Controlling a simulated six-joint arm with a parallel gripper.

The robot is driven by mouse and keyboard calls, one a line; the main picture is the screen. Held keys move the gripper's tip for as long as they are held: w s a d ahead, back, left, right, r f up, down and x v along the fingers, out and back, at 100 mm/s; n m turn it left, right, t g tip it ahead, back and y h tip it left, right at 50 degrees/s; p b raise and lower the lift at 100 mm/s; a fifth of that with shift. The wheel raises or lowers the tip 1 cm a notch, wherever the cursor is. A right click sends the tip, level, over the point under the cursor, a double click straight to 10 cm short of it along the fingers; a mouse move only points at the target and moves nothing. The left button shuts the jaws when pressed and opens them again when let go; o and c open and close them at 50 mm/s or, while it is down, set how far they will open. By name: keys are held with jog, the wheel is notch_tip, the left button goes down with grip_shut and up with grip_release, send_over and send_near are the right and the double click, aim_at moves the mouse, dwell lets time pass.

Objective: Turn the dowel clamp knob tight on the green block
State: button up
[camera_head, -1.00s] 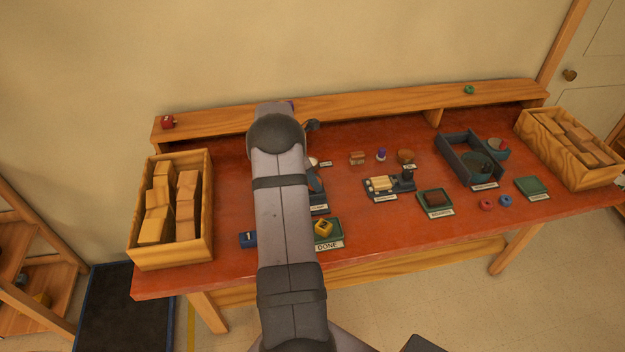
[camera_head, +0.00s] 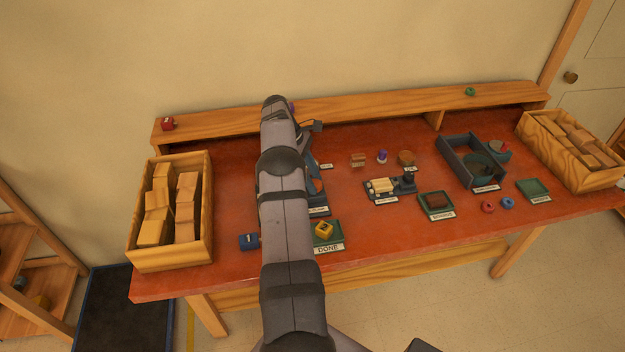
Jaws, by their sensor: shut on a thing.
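My arm stands across the left middle of the table and hides much of the dowel clamp. The clamp's dark blue base (camera_head: 319,207) shows just right of the arm, with a white label at its front. A small brown round part (camera_head: 316,186) shows above that base; I cannot tell whether it is the knob. My gripper (camera_head: 314,166) shows only as a narrow blue-grey piece beside the arm, over the clamp area. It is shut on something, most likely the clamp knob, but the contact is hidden. The green block does not show; it may be behind my arm.
A green DONE tray (camera_head: 331,238) with a yellow block (camera_head: 325,229) is in front of the clamp. A wooden crate (camera_head: 150,262) stands far left. Another fixture (camera_head: 404,184) is to the right.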

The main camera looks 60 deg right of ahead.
dwell(0.4)
jog(key=o, duration=1.1)
jog(key=shift+c, duration=0.2)
jog(key=shift+b+v, duration=0.5)
jog(key=shift+v, duration=1.7)
jog(key=shift+w+r+p, duration=0.15)
jog(key=shift+r+p, duration=0.35)
jog(key=shift+r, duration=0.1)
jog(key=p+v, duration=0.1)
jog(key=p, duration=0.4)
jog(key=shift+w+a+r, duration=0.1)
jog(key=shift+r, duration=0.15)
jog(key=shift+w+p, duration=0.1)
jog(key=shift+p, duration=0.7)
